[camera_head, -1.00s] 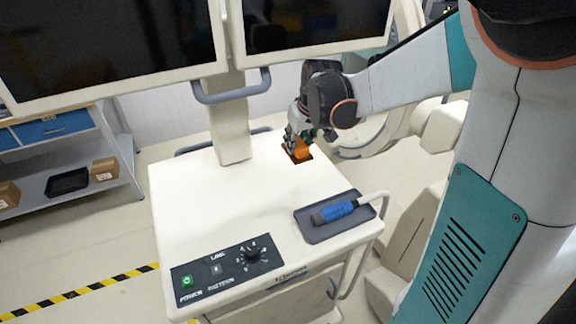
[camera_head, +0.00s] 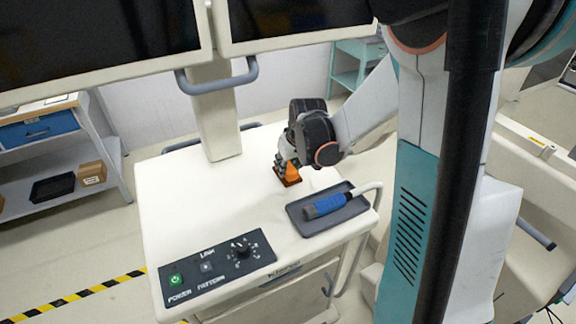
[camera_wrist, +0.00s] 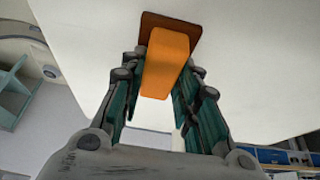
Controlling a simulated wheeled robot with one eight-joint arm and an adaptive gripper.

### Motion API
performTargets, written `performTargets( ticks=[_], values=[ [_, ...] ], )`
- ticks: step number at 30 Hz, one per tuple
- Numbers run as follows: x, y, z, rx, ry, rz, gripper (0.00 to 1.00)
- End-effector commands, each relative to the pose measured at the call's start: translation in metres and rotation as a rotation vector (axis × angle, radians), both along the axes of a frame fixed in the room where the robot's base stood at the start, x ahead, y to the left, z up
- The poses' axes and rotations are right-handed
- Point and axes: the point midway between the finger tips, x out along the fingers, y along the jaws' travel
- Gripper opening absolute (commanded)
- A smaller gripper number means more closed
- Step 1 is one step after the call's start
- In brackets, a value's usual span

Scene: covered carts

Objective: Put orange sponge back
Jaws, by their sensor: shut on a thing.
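The orange sponge (camera_head: 292,170) is at the back right of the white cart top (camera_head: 190,205). My gripper (camera_head: 285,162) is shut on it, with a finger on each side. In the wrist view the orange sponge (camera_wrist: 166,62) sits between the teal fingers of my gripper (camera_wrist: 163,95). A brown square patch (camera_wrist: 171,27) shows at the far end of the sponge, against the white cart top. I cannot tell whether the sponge touches it.
A grey tray (camera_head: 297,222) with a blue-handled tool (camera_head: 325,206) lies at the cart's right front. A control panel (camera_head: 217,268) is at the front left. Two monitors (camera_head: 100,40) on a post (camera_head: 215,130) overhang the back. The middle of the cart top is clear.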

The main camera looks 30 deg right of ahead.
Motion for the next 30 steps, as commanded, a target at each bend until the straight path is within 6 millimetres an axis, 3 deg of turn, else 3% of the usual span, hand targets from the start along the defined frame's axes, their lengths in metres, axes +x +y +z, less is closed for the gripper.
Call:
performTargets(
  ticks=[5,6,8,9,21,30],
  values=[
    [0.0,0.0,-0.002,0.0,0.0,0.0,0.07],
    [0.0,0.0,-0.002,0.0,0.0,0.0,0.34],
    [0.0,0.0,-0.001,0.0,0.0,0.0,0.48],
    [0.0,0.0,-0.001,0.0,0.0,0.0,0.49],
    [0.0,0.0,0.003,0.0,0.0,0.0,0.49],
    [-0.02,0.0,0.05,0.0,0.0,-0.001,0.49]
  ],
)
